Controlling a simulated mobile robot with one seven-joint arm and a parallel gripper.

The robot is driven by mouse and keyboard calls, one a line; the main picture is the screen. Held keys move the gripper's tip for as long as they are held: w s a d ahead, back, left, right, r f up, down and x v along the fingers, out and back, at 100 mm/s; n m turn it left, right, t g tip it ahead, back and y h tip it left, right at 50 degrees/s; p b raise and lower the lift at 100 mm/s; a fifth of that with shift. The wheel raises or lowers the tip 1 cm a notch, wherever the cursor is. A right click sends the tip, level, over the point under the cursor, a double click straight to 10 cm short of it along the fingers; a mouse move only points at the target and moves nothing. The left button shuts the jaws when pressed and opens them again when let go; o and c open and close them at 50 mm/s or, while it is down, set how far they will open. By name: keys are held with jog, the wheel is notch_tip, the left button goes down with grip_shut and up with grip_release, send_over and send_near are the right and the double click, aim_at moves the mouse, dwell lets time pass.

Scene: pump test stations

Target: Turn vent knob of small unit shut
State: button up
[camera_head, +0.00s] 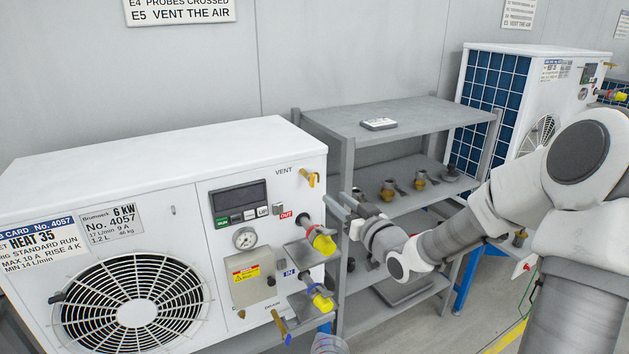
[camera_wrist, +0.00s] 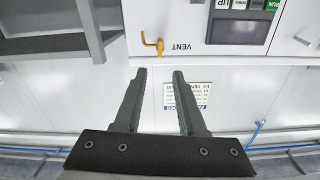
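The small white unit (camera_head: 190,160) stands at the left in the head view, with a fan grille, a display and a gauge on its front. Its yellow vent knob (camera_head: 310,177) sits at the upper right of the front, beside the word VENT. The knob also shows in the wrist view (camera_wrist: 153,42), upside down, as a bent yellow handle beyond my fingertips. My gripper (camera_head: 342,205) is to the right of the knob and apart from it, in front of the shelf. In the wrist view my gripper (camera_wrist: 160,74) has its two fingers apart with nothing between them.
Yellow-and-red fittings (camera_head: 320,240) stick out below the knob on the unit's right side. A grey shelf (camera_head: 400,120) with several small brass parts stands to the right, close to my gripper. A second white unit (camera_head: 530,85) stands at the back right.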

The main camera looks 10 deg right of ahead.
aim_at(314, 180)
jog(key=p+x, duration=0.1)
jog(key=x, duration=1)
jog(key=shift+w+f+p, duration=0.1)
jog(key=shift+w+p, duration=0.05)
jog(key=shift+p, duration=0.15)
grip_shut()
